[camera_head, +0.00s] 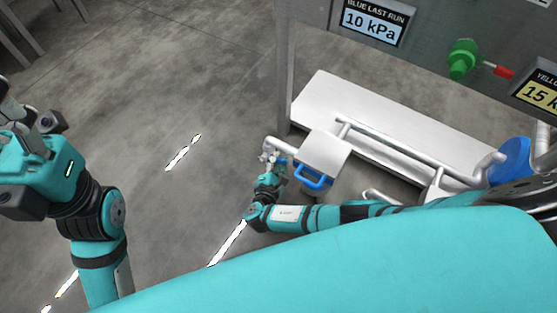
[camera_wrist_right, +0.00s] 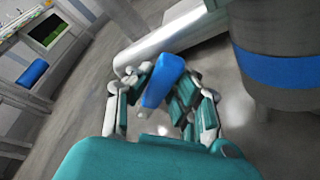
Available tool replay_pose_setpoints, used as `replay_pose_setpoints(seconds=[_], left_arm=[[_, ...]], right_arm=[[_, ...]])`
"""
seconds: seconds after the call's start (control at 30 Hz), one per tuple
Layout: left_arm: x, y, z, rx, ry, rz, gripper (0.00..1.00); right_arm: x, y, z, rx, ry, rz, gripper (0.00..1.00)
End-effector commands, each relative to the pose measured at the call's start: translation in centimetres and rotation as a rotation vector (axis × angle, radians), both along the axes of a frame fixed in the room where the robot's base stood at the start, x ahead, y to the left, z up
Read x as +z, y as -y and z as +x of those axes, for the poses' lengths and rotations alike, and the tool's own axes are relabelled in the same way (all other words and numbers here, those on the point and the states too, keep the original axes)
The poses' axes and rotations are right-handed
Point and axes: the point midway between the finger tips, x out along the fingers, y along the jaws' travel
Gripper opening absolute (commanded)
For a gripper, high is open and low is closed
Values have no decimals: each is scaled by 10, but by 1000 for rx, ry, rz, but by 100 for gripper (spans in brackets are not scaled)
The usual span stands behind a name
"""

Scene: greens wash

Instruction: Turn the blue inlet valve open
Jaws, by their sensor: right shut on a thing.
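The blue inlet valve's lever (camera_wrist_right: 163,80) stands between the two fingers of my right gripper (camera_wrist_right: 162,95) in the right wrist view. The gripper is shut on it, beside a pale metal pipe (camera_wrist_right: 170,42). In the head view my right gripper (camera_head: 272,162) is small, at the pipe's end left of a white box-like unit (camera_head: 325,152). Only a bit of blue shows there, and the fingers hide most of the lever. My left gripper (camera_head: 12,112) is at the left edge, partly cut off and far from the valve; its finger opening is unclear.
A white platform (camera_head: 385,115) with pipes lies behind. A panel above has a 10 kPa display (camera_head: 372,22) and a green valve (camera_head: 463,58).

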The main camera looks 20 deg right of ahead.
Motion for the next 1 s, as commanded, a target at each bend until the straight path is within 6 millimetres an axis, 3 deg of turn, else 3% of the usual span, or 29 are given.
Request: replay_pose_setpoints(seconds=[0.2,0.23,0.43,0.77,1.0], left_arm=[[0,0,0,0,0,0,44],[0,0,0,0,0,0,44],[0,0,0,-1,-1,0,44],[0,0,0,1,0,0,44],[0,0,0,0,0,0,44]], right_arm=[[5,-2,5,4,15,5,0],[5,-2,5,4,15,5,18],[3,-2,4,4,10,4,44],[3,-1,2,2,6,4,44],[23,-1,2,3,7,6,44]])
